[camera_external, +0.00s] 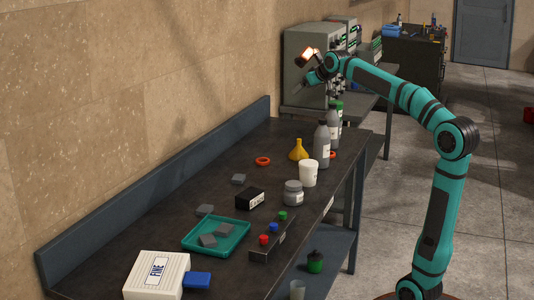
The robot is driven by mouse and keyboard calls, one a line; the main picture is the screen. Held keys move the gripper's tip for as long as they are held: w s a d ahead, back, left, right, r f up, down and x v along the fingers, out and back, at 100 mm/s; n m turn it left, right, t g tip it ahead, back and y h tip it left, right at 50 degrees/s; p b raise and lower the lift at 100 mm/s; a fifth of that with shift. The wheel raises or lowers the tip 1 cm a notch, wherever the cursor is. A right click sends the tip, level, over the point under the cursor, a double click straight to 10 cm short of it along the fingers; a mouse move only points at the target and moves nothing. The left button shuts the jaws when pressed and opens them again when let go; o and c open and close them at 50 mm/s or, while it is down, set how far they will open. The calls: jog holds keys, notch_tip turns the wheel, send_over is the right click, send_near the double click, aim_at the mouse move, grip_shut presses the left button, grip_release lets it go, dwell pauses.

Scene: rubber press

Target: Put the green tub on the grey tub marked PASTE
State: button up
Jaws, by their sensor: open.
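The grey tub (293,193) stands upright on the dark bench, near its front edge, with a pale label too small to read. A small green tub (315,264) with a dark top stands on the lower shelf under the bench front. My gripper (299,88) is open, with nothing seen between its fingers. It is raised high beyond the far end of the bench, in front of a grey cabinet, well away from both tubs.
A white cup (309,174), a yellow funnel (299,151) and bottles (321,146) stand beyond the grey tub. A black box (251,200), a button strip (269,243) and a teal tray (216,249) lie nearer. The bench top overhangs the lower shelf (333,243).

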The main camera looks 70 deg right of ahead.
jog(key=s+a+f+n+t+y, duration=0.1)
jog(key=s+a+t, duration=0.1)
jog(key=s+a, duration=0.35)
jog(key=s+a+f+n+t, duration=0.1)
jog(key=s+a, duration=0.1)
jog(key=a, duration=0.7)
jog(key=s+a+f+n+t+y, duration=0.1)
jog(key=s+a+t, duration=0.1)
jog(key=s+a, duration=0.35)
jog(key=s+a+f+n+t+y, duration=0.1)
jog(key=s+a+f, duration=0.3)
jog(key=s+a, duration=0.2)
jog(key=s+a+f+n+t+y, duration=0.1)
jog(key=s+a+f+t+y, duration=0.1)
jog(key=s+a+f, duration=0.2)
jog(key=s+a, duration=0.1)
jog(key=a, duration=0.2)
jog(key=shift+s+f, duration=0.35)
jog(key=shift+s, duration=0.05)
